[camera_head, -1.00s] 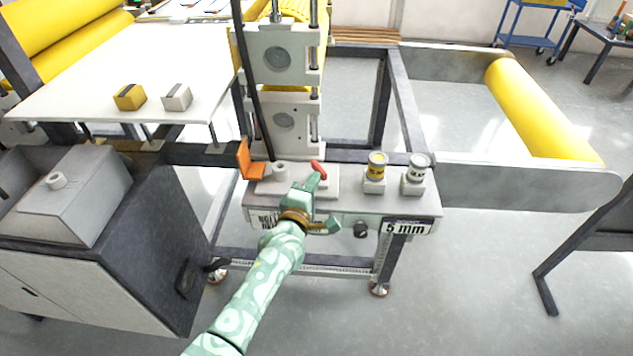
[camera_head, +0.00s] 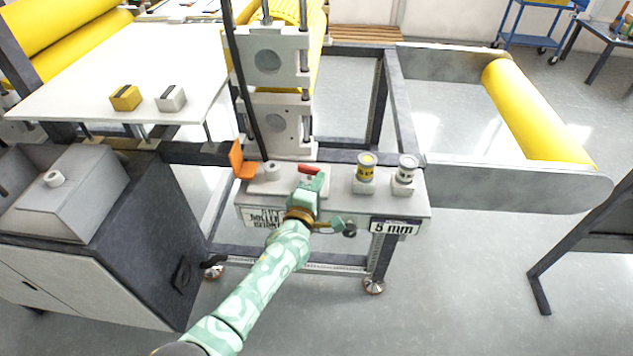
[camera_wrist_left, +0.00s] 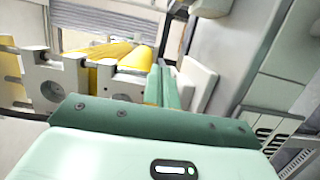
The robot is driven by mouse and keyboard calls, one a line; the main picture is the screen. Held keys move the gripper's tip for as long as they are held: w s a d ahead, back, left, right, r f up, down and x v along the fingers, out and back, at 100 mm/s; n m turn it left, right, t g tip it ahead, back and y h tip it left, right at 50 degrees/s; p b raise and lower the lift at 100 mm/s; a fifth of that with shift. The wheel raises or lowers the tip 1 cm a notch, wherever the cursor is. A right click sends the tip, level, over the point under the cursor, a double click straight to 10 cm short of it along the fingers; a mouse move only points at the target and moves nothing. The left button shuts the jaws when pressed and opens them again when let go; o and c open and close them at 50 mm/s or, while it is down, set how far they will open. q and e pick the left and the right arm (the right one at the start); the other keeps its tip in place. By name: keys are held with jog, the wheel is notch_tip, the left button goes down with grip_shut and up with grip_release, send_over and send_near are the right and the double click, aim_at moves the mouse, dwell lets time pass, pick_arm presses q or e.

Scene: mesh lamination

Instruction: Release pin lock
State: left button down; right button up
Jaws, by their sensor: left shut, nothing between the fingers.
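A small red lever (camera_head: 309,170), which looks like the pin lock, sits on the light grey top of the machine's front console (camera_head: 345,200). My left gripper (camera_head: 314,181) is at the lever's near side, its green fingers shut with nothing held. The fingers partly cover the lever's base, and I cannot tell whether they touch it. In the left wrist view the green gripper body (camera_wrist_left: 150,130) fills the lower part and the lever does not show. My right gripper is in neither view.
An orange bracket (camera_head: 241,160) and a short grey post (camera_head: 271,170) stand left of the lever. A yellow-labelled weight (camera_head: 366,168) and a grey one (camera_head: 405,170) stand on the right. The roller's grey end blocks (camera_head: 280,62) rise behind.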

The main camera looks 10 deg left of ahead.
pick_arm(q)
jog(key=shift+w+d, duration=0.15)
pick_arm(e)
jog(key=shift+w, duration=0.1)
pick_arm(q)
jog(key=shift+w+d, duration=0.2)
jog(key=shift+d, duration=0.1)
jog(key=shift+w, duration=0.15)
jog(key=shift+d, duration=0.1)
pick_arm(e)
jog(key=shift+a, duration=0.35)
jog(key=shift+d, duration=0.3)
